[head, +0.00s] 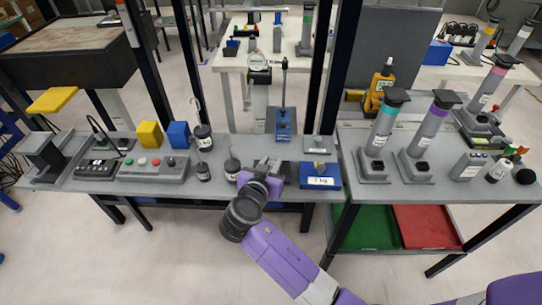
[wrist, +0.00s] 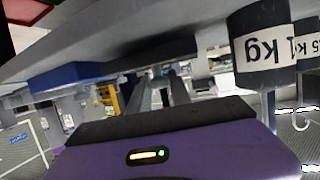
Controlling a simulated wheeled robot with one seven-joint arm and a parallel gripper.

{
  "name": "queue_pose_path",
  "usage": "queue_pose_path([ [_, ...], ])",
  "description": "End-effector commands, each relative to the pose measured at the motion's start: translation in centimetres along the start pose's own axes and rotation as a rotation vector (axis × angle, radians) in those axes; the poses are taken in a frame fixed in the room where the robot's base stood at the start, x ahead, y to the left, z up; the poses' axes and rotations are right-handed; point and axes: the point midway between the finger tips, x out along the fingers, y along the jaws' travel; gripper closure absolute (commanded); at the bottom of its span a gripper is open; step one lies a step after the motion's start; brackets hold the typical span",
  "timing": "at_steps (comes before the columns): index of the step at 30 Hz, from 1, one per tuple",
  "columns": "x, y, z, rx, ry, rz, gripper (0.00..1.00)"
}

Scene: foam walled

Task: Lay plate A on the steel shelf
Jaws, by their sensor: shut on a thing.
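My gripper (head: 276,166) is over the front part of the grey bench (head: 225,187), between the black weights and the blue box. In the wrist view its two grey fingers (wrist: 165,90) point away from the purple hand. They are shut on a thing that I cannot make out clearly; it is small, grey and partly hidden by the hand. No label reading A can be read, so I cannot tell for sure which thing is plate A. A small grey plate-like piece (head: 319,145) lies on the bench behind the blue box. I cannot clearly pick out the steel shelf.
A blue box (head: 321,183) with a white label stands right of my gripper. Black weights (head: 232,168) stand left; one marked 1 kg (wrist: 262,48) shows close in the wrist view. Dark posts (head: 318,75) rise behind. Green (head: 372,228) and red (head: 425,226) trays lie under the right table.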

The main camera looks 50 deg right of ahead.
Motion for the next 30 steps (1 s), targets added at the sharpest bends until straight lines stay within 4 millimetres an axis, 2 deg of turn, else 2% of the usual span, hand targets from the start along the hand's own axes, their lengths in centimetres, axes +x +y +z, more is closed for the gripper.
queue_pose_path([
  [16, 0.40, -0.07, 0.93, 0.004, 0.005, -0.002, 1.00],
  [17, 0.42, 0.00, 1.12, 0.001, 0.000, -0.001, 0.71],
  [20, 0.40, 0.00, 1.07, 0.001, 0.000, -0.001, 0.53],
  [30, 0.35, 0.00, 0.92, 0.001, 0.000, -0.001, 0.53],
])
